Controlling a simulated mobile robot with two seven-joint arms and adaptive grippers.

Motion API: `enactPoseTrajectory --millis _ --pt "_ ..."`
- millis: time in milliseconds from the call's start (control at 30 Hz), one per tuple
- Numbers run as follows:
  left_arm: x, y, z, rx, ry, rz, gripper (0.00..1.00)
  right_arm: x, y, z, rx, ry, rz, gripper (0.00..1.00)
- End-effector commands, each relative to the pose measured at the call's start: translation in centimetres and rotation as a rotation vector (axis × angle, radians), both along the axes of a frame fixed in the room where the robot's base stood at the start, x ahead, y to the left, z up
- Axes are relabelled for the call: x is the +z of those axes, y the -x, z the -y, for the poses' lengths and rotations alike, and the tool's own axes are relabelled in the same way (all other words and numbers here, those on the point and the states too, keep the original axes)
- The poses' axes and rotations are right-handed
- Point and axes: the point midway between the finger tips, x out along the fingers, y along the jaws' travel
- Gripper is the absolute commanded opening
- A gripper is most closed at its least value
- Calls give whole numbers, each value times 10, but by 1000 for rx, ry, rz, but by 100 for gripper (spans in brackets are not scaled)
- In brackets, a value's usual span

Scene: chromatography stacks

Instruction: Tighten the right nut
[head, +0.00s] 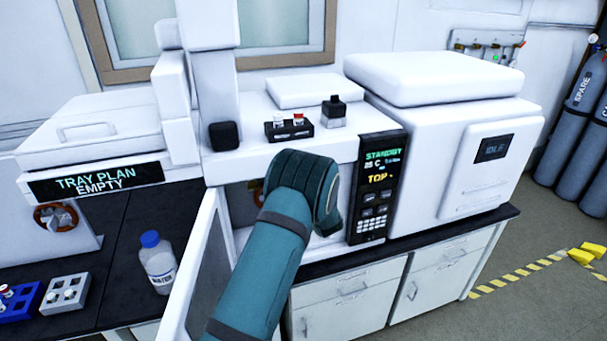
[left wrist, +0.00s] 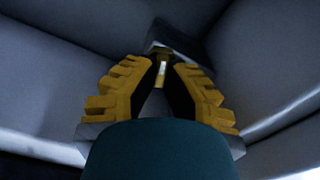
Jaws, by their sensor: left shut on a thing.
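My left gripper (left wrist: 162,72) shows in the left wrist view inside a grey-walled compartment, its yellow-backed fingers closed in on a small brass nut (left wrist: 163,58) with a pale mark below it. The nut sits against a dark block (left wrist: 180,42). Whether this is the right nut, I cannot tell. In the head view a teal arm of mine reaches through the open front of the oven (head: 285,155), and its gripper is hidden behind the arm. My right gripper is in neither view.
The oven's open door (head: 205,270) stands left of the arm. A control panel (head: 376,190) reading STANDBY is right of the opening. A capped water bottle (head: 158,265) and vial racks (head: 68,293) stand on the dark bench at left. Gas cylinders (head: 585,115) stand far right.

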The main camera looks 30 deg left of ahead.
Motion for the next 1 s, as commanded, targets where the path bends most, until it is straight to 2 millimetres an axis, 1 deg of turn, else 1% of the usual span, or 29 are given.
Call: enactPoseTrajectory --millis 33,100,400,667,1000 --pt "5 -1 0 -1 -31 -26 0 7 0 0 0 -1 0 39" --pt "4 -1 0 0 -66 -69 0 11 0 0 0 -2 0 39" --pt "3 -1 0 0 -183 -204 0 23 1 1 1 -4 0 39" --pt "1 -1 -1 2 -229 -258 0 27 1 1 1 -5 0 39" --pt "1 -1 -1 3 -237 -267 0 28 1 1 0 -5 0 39"
